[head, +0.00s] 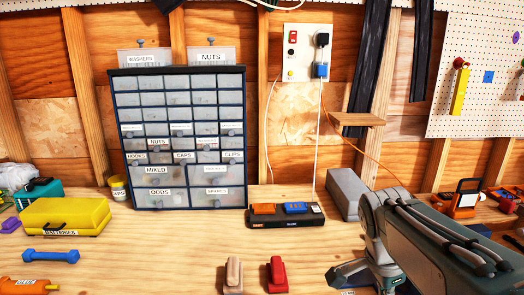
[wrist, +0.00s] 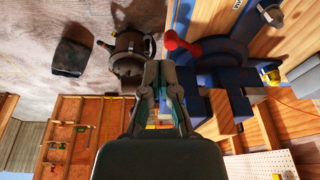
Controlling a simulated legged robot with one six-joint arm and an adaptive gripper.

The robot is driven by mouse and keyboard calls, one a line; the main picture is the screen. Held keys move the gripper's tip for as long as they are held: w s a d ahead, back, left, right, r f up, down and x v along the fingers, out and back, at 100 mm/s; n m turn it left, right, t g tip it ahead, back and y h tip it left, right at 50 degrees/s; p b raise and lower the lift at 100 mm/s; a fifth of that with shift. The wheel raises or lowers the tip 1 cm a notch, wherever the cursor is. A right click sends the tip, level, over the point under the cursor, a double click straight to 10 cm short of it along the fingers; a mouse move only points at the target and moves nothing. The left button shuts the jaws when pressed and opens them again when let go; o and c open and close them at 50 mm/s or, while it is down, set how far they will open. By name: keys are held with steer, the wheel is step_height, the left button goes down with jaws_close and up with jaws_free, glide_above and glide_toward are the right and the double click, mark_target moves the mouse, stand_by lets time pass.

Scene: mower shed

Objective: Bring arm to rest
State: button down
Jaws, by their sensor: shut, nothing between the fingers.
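My arm shows at the lower right of the head view, low over the workbench (head: 190,245). In that view only part of my gripper (head: 352,272) shows, beside the arm link. In the wrist view my gripper (wrist: 160,68) points up the picture; its two fingers are together with nothing between them. Beyond the fingertips in the wrist view are a dark round machine (wrist: 130,52) and a blue vise-like tool (wrist: 215,65) with a red knob. I cannot tell whether the fingers touch either one.
A drawer cabinet (head: 180,100) stands at the back. The bench's middle left is clear.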

steer(key=s+a+n+t+y, duration=0.1)
steer(key=s+a+n, duration=0.3)
steer(key=n, duration=0.4)
steer(key=s+a+f+n+t+y, duration=0.1)
steer(key=s+a+n+t, duration=0.2)
steer(key=n, duration=0.5)
steer(key=shift+s+a+f+t+y, duration=0.2)
steer(key=shift+s+a+t+y, duration=0.25)
steer(key=shift+s, duration=0.8)
steer(key=shift+d, duration=0.35)
steer(key=shift+a, duration=0.15)
steer(key=shift+w, duration=0.1)
